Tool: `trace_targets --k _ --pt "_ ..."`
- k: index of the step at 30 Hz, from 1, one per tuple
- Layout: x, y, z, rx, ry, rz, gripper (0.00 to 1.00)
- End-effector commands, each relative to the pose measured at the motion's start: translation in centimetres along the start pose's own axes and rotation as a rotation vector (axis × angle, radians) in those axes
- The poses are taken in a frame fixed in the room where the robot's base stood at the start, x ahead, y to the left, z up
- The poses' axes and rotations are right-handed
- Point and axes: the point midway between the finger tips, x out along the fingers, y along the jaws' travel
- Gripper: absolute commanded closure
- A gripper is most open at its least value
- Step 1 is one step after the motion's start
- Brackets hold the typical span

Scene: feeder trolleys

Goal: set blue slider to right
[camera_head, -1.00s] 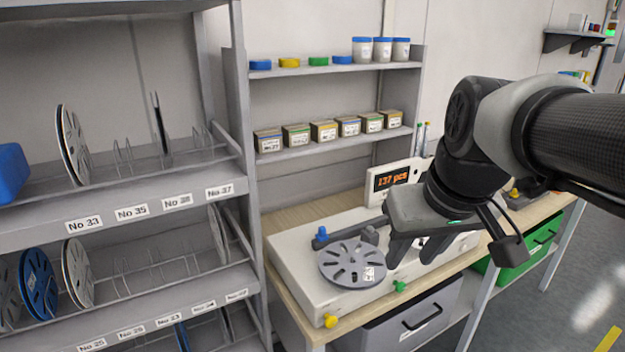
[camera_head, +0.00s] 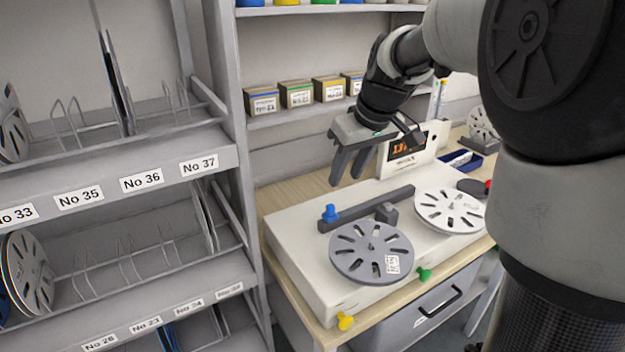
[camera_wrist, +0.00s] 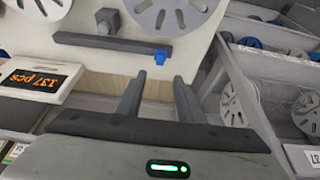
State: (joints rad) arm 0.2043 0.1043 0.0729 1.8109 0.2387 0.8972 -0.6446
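The blue slider (camera_head: 330,214) is a small blue knob at the left end of a dark grey rail (camera_head: 365,209) on the pale counting machine (camera_head: 300,262). It also shows in the wrist view (camera_wrist: 161,57), ahead of the fingertips. My gripper (camera_head: 345,182) is above the back of the machine, behind the rail, fingers pointing down. Its two fingers are apart with nothing between them, and it does not touch the slider. In the wrist view the open fingers (camera_wrist: 160,78) point toward the blue slider.
A grey reel (camera_head: 371,252) and a white reel (camera_head: 449,210) lie on the machine in front of the rail. A display (camera_head: 408,151) stands behind. Yellow (camera_head: 345,321) and green (camera_head: 424,274) knobs stick out in front. A reel shelf (camera_head: 190,165) stands left.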

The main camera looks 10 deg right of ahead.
Motion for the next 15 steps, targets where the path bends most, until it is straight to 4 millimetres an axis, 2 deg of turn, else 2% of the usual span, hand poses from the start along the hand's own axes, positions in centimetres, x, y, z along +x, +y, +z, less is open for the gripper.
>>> trace_targets --k 1,9,15 --pt "1.4 -0.1 0.2 0.0 -0.004 -0.003 0.66" --pt "7.3 -0.1 0.2 0.0 -0.004 -0.003 0.66" --pt "10.6 -0.1 0.1 0.0 -0.002 -0.001 0.66"
